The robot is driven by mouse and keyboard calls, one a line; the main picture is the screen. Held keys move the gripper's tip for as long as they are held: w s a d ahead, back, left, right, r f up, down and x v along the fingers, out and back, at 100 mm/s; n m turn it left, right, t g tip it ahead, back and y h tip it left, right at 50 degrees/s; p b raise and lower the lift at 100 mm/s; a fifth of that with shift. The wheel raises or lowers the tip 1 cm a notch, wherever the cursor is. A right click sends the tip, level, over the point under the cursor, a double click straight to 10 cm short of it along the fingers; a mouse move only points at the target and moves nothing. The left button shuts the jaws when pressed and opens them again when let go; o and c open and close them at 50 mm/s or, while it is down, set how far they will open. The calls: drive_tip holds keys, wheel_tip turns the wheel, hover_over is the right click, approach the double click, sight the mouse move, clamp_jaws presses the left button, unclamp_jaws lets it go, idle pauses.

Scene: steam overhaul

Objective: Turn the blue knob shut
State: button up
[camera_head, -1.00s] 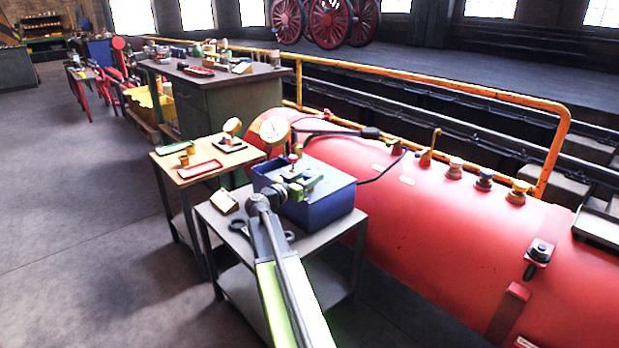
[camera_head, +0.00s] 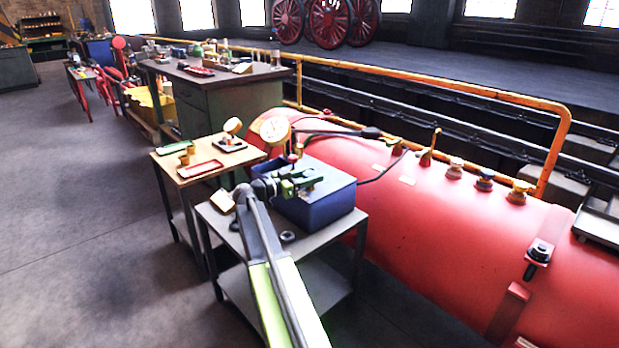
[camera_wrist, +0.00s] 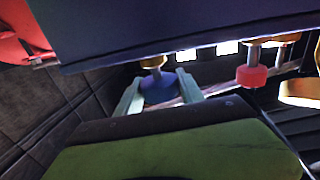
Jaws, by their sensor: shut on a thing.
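The blue knob (camera_wrist: 158,88) hangs below a brass fitting in the wrist view, between the two pale green fingers of my gripper (camera_wrist: 161,87). The fingers are closed on its sides. In the head view my gripper (camera_head: 300,181) is over the top of the blue box (camera_head: 318,208) on the small grey table, and the blue knob is hidden there or too small to tell. A red knob (camera_wrist: 251,75) sits beside the blue one, apart from my fingers; it also shows in the head view (camera_head: 293,158).
A round gauge (camera_head: 274,130) stands behind the box. A red boiler (camera_head: 440,230) with several caps lies close on the right. A wooden table (camera_head: 172,165) with trays adjoins at the left.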

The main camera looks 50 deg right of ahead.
drive_tip(key=shift+w+r, duration=0.1)
drive_tip(key=shift+c, duration=0.2)
drive_tip(key=o, duration=1.4)
drive_tip(key=v, duration=1.7)
drive_tip(key=shift+a, duration=0.2)
